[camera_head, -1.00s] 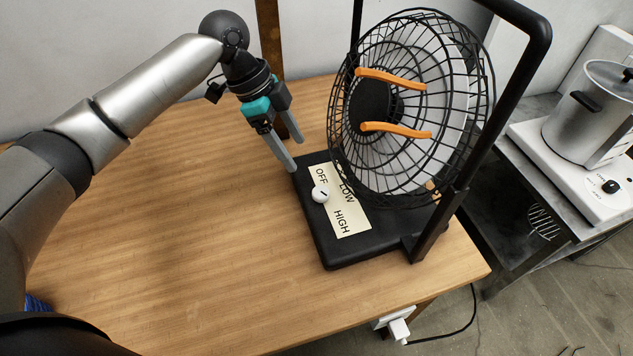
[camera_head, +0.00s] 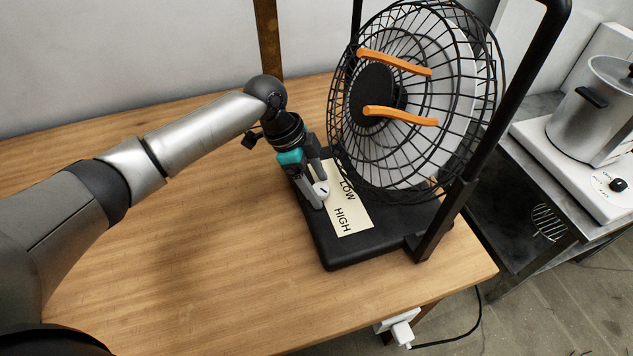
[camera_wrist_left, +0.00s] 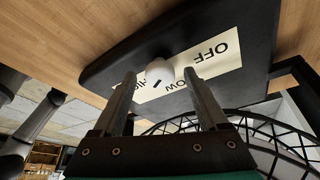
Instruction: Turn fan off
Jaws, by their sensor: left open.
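The fan (camera_head: 412,100) has a black wire cage, a black base and orange strips on its front, and stands on the wooden table. A white round knob (camera_head: 322,189) sits on the pale label plate (camera_head: 350,212) marked OFF, LOW and HIGH. My left gripper (camera_head: 321,193) is open at the knob, its fingers on either side. The OFF word is hidden behind the gripper in the head view. In the left wrist view the knob (camera_wrist_left: 160,72) lies between and just beyond the two fingertips (camera_wrist_left: 161,74), with a dark mark on it. I cannot tell whether the fingers touch it. My right gripper is not in view.
The wooden table (camera_head: 190,250) is clear to the left and in front of the fan. A black post frame (camera_head: 490,120) rises at the fan's right. A metal pot (camera_head: 601,110) stands on a white hot plate on a side table. A white plug (camera_head: 402,333) hangs at the table's front edge.

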